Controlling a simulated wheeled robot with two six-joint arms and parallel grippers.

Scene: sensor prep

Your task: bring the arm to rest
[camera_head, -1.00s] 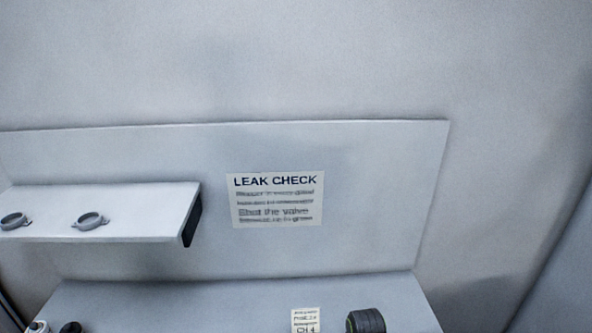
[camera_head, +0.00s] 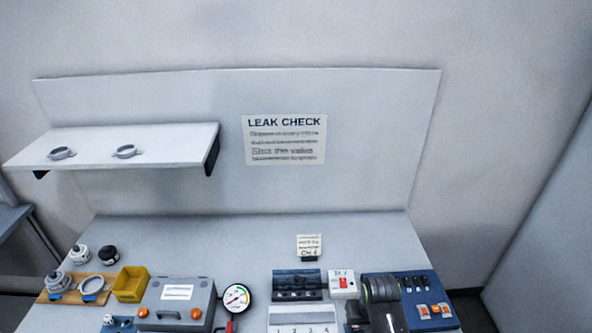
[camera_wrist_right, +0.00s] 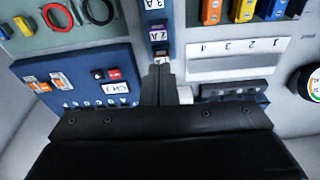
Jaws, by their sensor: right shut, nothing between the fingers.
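My right arm (camera_head: 381,288) shows at the lower right of the head view, dark and over the bench beside the blue switch panel. Its fingertips are hard to make out there. In the right wrist view my right gripper (camera_wrist_right: 160,66) has its two dark fingers together, with nothing held between them. The fingers point toward a narrow blue strip with 2A and 3A labels (camera_wrist_right: 157,28). I cannot tell whether they touch it. My left gripper is not in view.
The blue switch panel (camera_head: 432,306) is right of the arm. A gauge (camera_head: 236,298), grey case (camera_head: 180,302) and yellow bin (camera_head: 130,284) stand to the left. A shelf (camera_head: 95,148) with two rings juts from the back panel. The rear middle bench (camera_head: 220,242) is clear.

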